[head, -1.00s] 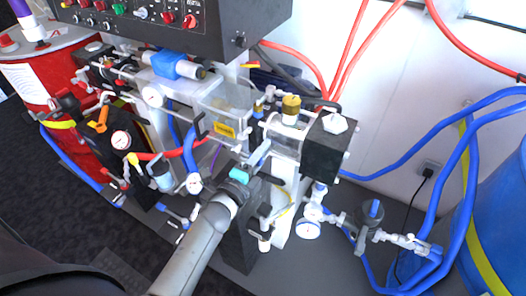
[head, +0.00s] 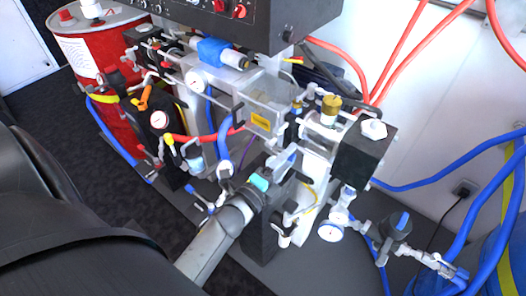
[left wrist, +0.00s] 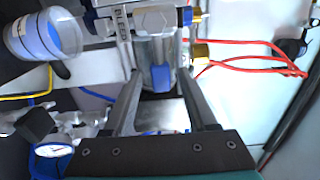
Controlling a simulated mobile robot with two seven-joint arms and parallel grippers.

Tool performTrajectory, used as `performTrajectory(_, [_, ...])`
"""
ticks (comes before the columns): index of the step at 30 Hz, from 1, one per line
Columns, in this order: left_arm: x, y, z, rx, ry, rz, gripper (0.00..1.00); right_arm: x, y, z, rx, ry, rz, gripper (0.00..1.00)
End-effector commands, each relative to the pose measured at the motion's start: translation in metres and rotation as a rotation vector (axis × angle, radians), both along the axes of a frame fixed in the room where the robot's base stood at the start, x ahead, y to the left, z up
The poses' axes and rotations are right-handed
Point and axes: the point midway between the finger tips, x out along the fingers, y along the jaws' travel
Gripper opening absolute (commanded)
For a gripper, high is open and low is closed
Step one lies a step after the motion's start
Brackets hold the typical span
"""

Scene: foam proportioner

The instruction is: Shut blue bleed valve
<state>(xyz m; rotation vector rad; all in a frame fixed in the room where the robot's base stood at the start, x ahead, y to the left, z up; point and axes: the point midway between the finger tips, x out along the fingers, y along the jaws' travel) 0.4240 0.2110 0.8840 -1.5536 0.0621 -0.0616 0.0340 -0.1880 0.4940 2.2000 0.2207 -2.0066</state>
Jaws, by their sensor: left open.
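In the left wrist view a block marked BLEED (left wrist: 125,22) shows at the top, with a blue valve part (left wrist: 187,15) beside it. A blue handle piece (left wrist: 161,77) shows in the gap between my fingers, pointing toward the palm; I cannot tell which valve it belongs to. My left gripper (left wrist: 160,85) is open, with one finger on each side of that gap and no visible grip on anything. In the head view the left gripper (head: 285,160) reaches into the space in front of the clear box and brass-topped fitting, partly hiding what is there. My right gripper is not in view.
A clear box (head: 268,98), a brass-topped fitting (head: 331,104) and a black block (head: 365,150) crowd the gripper. A gauge (head: 331,231) and blue-handled valve (head: 400,222) sit lower right.

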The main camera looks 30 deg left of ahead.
Motion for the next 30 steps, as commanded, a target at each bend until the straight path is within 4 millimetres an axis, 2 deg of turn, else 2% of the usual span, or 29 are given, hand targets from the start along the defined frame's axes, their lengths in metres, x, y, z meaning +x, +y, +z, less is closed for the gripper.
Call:
performTrajectory(1, [-0.012, 0.001, 0.0, -0.002, 0.004, 0.002, 0.57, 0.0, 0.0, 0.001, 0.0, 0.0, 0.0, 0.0])
performTrajectory(9, [-0.064, 0.005, -0.001, -0.001, 0.004, 0.002, 0.57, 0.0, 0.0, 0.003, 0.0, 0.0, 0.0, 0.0])
performTrajectory(15, [-0.094, 0.008, -0.001, -0.001, 0.003, 0.002, 0.57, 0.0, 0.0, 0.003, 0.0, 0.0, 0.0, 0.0])
performTrajectory(21, [-0.108, 0.008, 0.0, 0.0, 0.001, 0.001, 0.57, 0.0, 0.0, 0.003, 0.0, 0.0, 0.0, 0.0])
performTrajectory(30, [-0.11, 0.009, 0.0, 0.0, 0.0, 0.001, 0.57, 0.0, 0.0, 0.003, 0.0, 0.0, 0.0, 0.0])
